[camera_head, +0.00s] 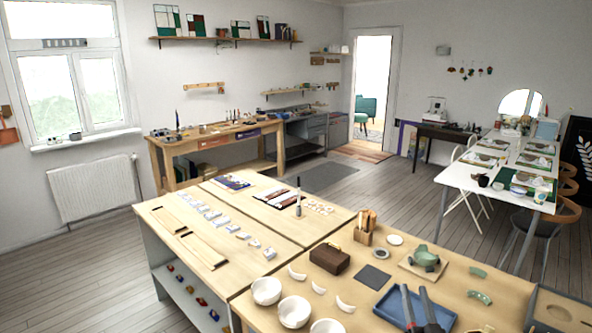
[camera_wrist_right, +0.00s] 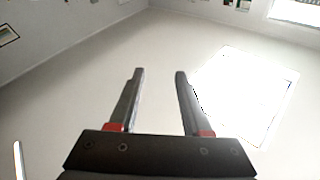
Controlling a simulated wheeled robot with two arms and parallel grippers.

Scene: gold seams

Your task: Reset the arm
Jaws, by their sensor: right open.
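My right gripper (camera_head: 414,292) shows at the bottom edge of the head view, in front of the blue tray on the near table. Its two dark fingers point up and are apart. In the right wrist view the same gripper (camera_wrist_right: 160,73) is open, with nothing between its fingers. The rest of the right arm is out of the head view. My left gripper does not show.
The near table (camera_head: 455,285) holds white bowls (camera_head: 295,311), a brown box (camera_head: 329,259), a blue tray (camera_head: 385,309), a wooden tool block (camera_head: 364,234) and a green pot (camera_head: 424,256). A white table (camera_head: 470,176) stands at the right. The floor between (camera_head: 410,200) is open.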

